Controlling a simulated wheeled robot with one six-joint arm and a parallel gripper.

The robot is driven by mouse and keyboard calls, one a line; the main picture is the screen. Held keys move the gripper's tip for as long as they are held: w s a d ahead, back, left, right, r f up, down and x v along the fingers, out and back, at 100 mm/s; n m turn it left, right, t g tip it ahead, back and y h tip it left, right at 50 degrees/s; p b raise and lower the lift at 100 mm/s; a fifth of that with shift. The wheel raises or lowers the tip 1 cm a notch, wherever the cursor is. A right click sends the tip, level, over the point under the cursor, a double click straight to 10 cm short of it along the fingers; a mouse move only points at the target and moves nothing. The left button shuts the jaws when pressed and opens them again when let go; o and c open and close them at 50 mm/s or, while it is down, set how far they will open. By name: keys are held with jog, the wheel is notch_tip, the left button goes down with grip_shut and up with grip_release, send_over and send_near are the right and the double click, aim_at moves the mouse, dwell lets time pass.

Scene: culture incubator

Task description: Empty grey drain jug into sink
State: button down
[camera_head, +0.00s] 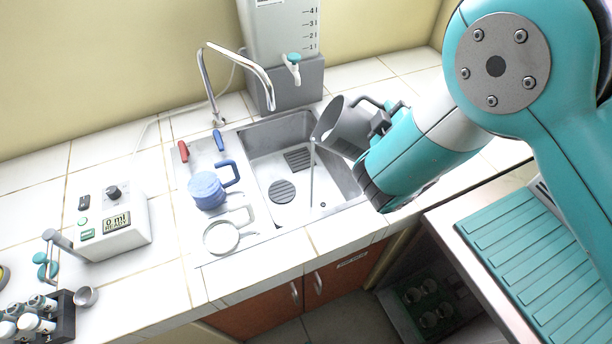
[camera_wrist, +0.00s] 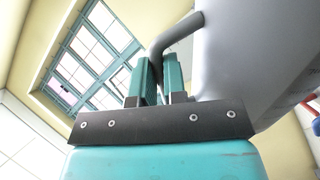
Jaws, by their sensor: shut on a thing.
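The grey drain jug (camera_head: 347,127) is tilted over the sink (camera_head: 331,186) in the head view, its mouth facing left and down. A thin grey stream (camera_head: 312,175) runs from its lip down into the basin. My gripper (camera_head: 379,124) is shut on the jug's handle, at the right side of the sink. In the wrist view, my gripper's teal fingers (camera_wrist: 160,82) close around the grey handle (camera_wrist: 176,36), and the jug's grey body (camera_wrist: 238,50) fills the right side. The inside of the jug is mostly hidden.
On the drainboard left of the sink stand a blue jug (camera_head: 207,190) and a clear jug (camera_head: 222,237). A faucet (camera_head: 240,65) and a tank (camera_head: 283,35) with a tap are behind. A control box (camera_head: 108,226) and vial rack (camera_head: 62,318) are at left.

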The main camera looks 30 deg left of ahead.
jog(key=shift+s+a+r+n+h+p, duration=0.15)
jog(key=shift+s+a+r+n+p, duration=0.1)
jog(key=shift+a+n, duration=0.3)
jog(key=shift+s+a+r+n+h+p, duration=0.1)
jog(key=shift+s+a+n+h+p, duration=0.1)
jog(key=shift+a+n, duration=0.35)
dwell(3.1)
